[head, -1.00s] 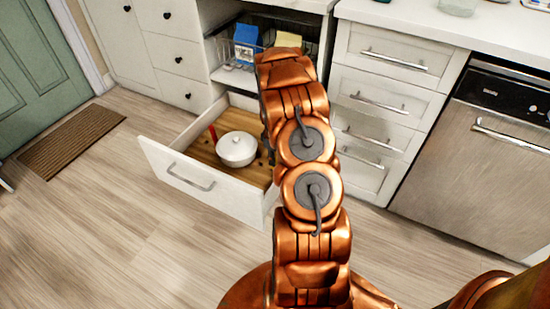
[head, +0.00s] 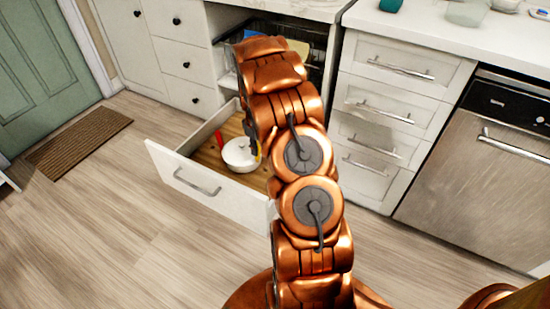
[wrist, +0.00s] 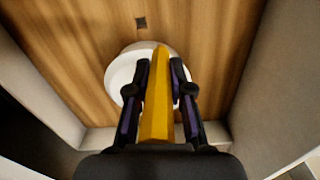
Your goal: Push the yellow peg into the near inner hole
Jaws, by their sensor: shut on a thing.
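The yellow peg (wrist: 158,100) is between the two dark fingers of my gripper (wrist: 160,72), which is shut on it. In the head view a thin strip of the yellow peg (head: 258,151) shows at the pot's right side. My arm hides most of the gripper there. A dark square hole (wrist: 141,22) in the wooden drawer floor lies beyond the pot in the wrist view, apart from the peg. Other holes are hidden or unclear.
A red peg (head: 217,136) stands beside the pot (head: 239,156), to its left. The drawer walls (wrist: 40,85) close in on both sides. An open rack (head: 316,60) with boxes is above the drawer. Free floor lies to the left.

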